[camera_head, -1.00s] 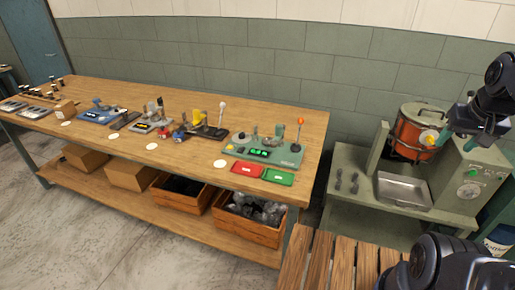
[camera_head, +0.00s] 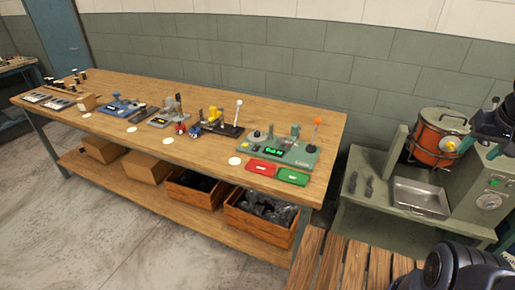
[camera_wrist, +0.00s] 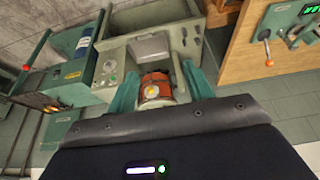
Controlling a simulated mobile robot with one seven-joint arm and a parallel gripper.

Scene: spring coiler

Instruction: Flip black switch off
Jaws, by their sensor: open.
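My gripper (camera_wrist: 160,72) is open and empty, with its two teal fingers apart in the wrist view. In the head view my gripper is partly cut off at the right edge, close to the drum (camera_head: 436,137). A grey-green machine stands beside the drum; its front panel (camera_head: 482,190) has a green square and a round dial. The panel also shows in the wrist view (camera_wrist: 109,66), left of the fingers. I cannot make out a black switch on it.
A metal tray (camera_head: 420,197) sits before the drum. A wooden workbench (camera_head: 210,152) on the left carries several devices, including a green one (camera_head: 285,150) with an orange-knobbed lever. Wooden slats (camera_head: 345,262) lie at the bottom. Open floor (camera_head: 110,215) is at lower left.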

